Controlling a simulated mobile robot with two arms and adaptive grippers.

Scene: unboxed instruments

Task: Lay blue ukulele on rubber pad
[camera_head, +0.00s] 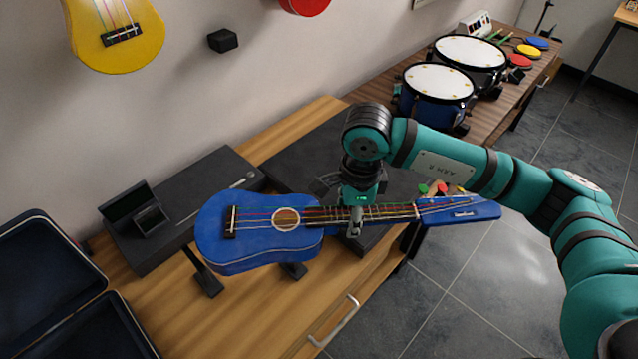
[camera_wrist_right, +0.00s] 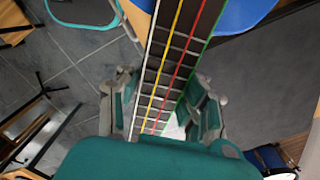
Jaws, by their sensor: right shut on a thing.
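The blue ukulele (camera_head: 262,248) is roughly level above the wooden table, its body to the left and its headstock (camera_head: 462,211) to the right, past the table's front edge. My right gripper (camera_head: 355,222) is shut around its neck from above. In the right wrist view the fretted neck with coloured strings (camera_wrist_right: 172,70) runs between the fingers. The dark rubber pad (camera_head: 292,160) lies flat on the table behind the ukulele, partly hidden by it and my gripper; it also shows in the right wrist view (camera_wrist_right: 265,85). My left gripper is out of view.
A dark box (camera_head: 192,190) with a small open case on it stands at the left. A black stand (camera_head: 205,275) shows below the ukulele body. An open blue-black case (camera_head: 50,270) is at far left. Drums (camera_head: 438,82) stand at the back right. The front tabletop (camera_head: 235,325) is clear.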

